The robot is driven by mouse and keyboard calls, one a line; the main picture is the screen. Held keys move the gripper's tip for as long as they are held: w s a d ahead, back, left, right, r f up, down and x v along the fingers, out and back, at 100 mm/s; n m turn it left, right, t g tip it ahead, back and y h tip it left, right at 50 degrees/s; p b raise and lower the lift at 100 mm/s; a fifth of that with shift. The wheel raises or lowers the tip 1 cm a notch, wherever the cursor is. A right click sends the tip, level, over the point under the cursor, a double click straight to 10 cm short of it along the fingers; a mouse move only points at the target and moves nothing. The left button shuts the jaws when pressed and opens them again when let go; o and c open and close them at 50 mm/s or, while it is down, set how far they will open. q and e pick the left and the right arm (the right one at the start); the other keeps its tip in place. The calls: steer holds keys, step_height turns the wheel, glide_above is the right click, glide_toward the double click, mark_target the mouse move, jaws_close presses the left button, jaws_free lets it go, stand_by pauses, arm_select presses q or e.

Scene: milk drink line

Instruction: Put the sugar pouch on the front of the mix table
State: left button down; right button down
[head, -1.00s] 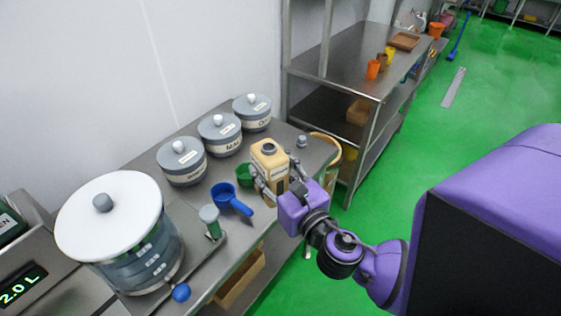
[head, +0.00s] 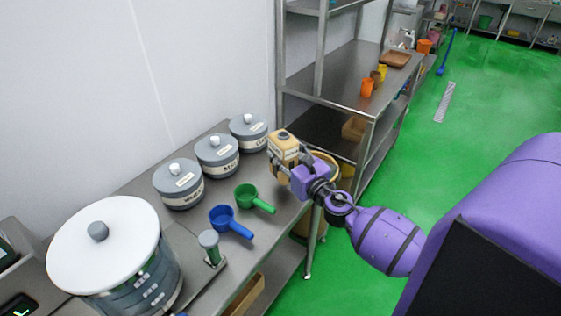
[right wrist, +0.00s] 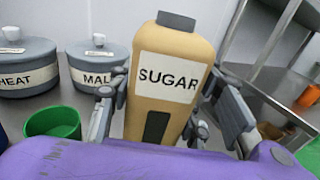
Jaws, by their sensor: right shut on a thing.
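The sugar pouch (head: 284,145) is tan with a dark cap and a white label. In the right wrist view the pouch (right wrist: 170,75) reads SUGAR and stands upright between the fingers. My right gripper (head: 290,163) is shut on it at the far right end of the mix table (head: 283,215). The gripper's fingers also show on both sides of the pouch in the right wrist view (right wrist: 165,115). I cannot tell whether the pouch's bottom touches the table top. My left gripper is not in view.
Lidded grey jars (head: 217,155) stand along the wall. A blue scoop (head: 228,220) and a green scoop (head: 252,198) lie in front of them. A large white-lidded vessel (head: 115,255) is at the left. A steel shelf (head: 345,75) stands behind the table's far end.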

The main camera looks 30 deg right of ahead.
steer(key=shift+w+d+f, duration=0.15)
steer(key=shift+w+f, duration=0.05)
steer(key=shift+f, duration=0.15)
steer(key=f, duration=0.1)
steer(key=f+b, duration=0.2)
steer(key=shift+w+d+f, duration=0.15)
steer(key=shift+w+f, duration=0.1)
steer(key=shift+f, duration=0.1)
steer(key=shift+r, duration=0.25)
steer(key=shift+f, duration=0.25)
steer(key=c, duration=1.3)
jaws_free()
steer(key=o, duration=0.4)
steer(key=shift+r, duration=0.1)
